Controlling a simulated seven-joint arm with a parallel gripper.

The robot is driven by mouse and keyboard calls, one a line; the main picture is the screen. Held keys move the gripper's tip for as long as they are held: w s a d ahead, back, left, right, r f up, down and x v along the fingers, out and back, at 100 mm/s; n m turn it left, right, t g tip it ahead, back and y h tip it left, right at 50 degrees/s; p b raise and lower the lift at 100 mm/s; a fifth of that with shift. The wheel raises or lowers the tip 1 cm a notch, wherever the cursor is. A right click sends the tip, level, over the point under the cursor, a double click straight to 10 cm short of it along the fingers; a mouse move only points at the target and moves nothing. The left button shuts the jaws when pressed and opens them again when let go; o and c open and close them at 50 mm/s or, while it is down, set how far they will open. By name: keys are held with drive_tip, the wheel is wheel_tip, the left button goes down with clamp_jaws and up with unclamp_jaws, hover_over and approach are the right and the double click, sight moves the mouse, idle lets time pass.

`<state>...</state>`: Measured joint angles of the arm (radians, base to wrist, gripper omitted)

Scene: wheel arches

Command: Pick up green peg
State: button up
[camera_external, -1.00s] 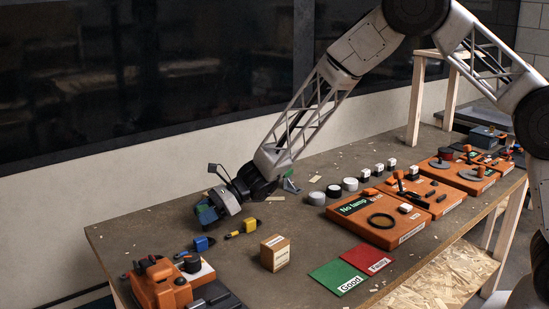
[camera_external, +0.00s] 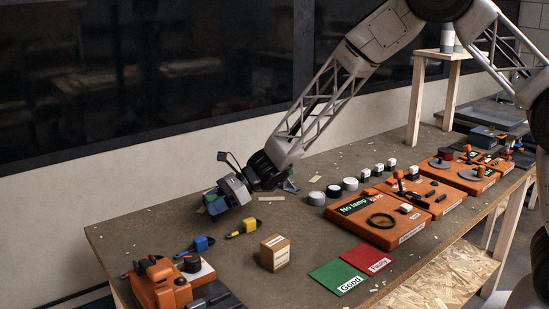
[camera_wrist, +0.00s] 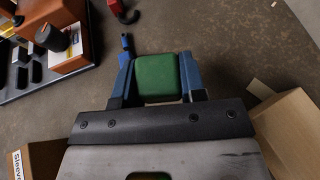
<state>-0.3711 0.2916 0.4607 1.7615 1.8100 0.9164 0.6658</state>
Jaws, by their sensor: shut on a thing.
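The green peg (camera_wrist: 157,77) is a block with rounded corners. In the wrist view it sits between the two blue fingers of my gripper (camera_wrist: 156,80), with a finger against each side. In the external view my gripper (camera_external: 215,203) is over the far left part of the workbench, tilted down. A small bit of green (camera_external: 217,206) shows between its fingers there. I cannot tell exactly how far the peg is above the bench. The peg's underside is hidden.
A blue block (camera_external: 201,244) and a yellow one (camera_external: 249,226) lie near my gripper on the bench (camera_external: 150,225). A cardboard box (camera_external: 275,253) stands in front. Green (camera_external: 338,278) and red (camera_external: 369,259) mats lie right of it. An orange fixture (camera_external: 160,285) is front left.

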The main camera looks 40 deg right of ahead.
drive_tip(key=s+d+r, duration=0.1)
drive_tip(key=s+d, duration=0.5)
drive_tip(key=s, duration=0.5)
drive_tip(key=shift+d, duration=0.15)
drive_tip(key=shift+r, duration=0.1)
idle(0.4)
